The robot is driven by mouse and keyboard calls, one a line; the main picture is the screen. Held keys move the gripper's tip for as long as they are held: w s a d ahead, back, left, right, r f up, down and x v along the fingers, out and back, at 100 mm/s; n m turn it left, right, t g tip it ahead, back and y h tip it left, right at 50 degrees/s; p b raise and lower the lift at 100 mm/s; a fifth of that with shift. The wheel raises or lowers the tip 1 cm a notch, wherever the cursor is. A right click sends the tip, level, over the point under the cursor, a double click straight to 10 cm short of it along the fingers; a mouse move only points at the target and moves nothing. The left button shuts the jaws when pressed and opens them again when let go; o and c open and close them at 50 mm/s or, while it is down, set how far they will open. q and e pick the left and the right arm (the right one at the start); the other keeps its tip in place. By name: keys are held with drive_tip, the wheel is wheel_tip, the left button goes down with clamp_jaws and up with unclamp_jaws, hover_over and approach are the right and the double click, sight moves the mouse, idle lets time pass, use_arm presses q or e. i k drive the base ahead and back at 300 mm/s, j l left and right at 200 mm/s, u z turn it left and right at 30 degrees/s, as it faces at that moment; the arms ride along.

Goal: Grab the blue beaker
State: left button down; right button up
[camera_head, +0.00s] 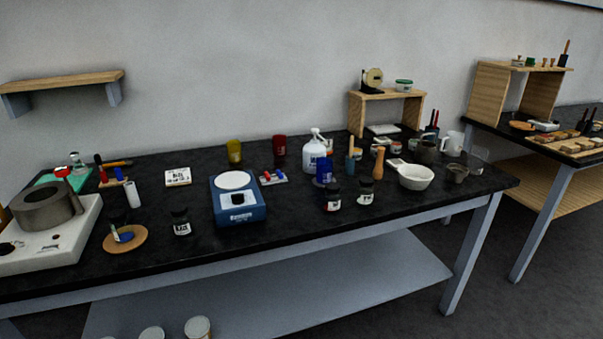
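The blue beaker (323,171) stands on the black worktop (290,232), right of the middle. It is dark blue and looks upright. The white spray bottle (313,153) is just behind it and to its left. A yellow beaker (234,151) and a red beaker (279,146) stand farther back on the left. Neither of my grippers is in view.
A blue scale (238,207) sits left of the blue beaker. The front strip of worktop is mostly clear.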

sight(324, 171)
drive_tip(key=i+l+u, duration=0.1)
drive_tip(key=l, duration=0.3)
drive_tip(key=i+l+u, duration=0.15)
drive_tip(key=l, duration=0.25)
drive_tip(key=i+l+u, duration=0.1)
drive_tip(key=l, duration=0.3)
drive_tip(key=i+l+u, duration=0.1)
drive_tip(key=i+l, duration=0.15)
drive_tip(key=l, duration=0.2)
drive_tip(key=i+l+u, duration=0.15)
drive_tip(key=l, duration=0.3)
drive_tip(key=l+u, duration=0.1)
drive_tip(key=l, duration=0.3)
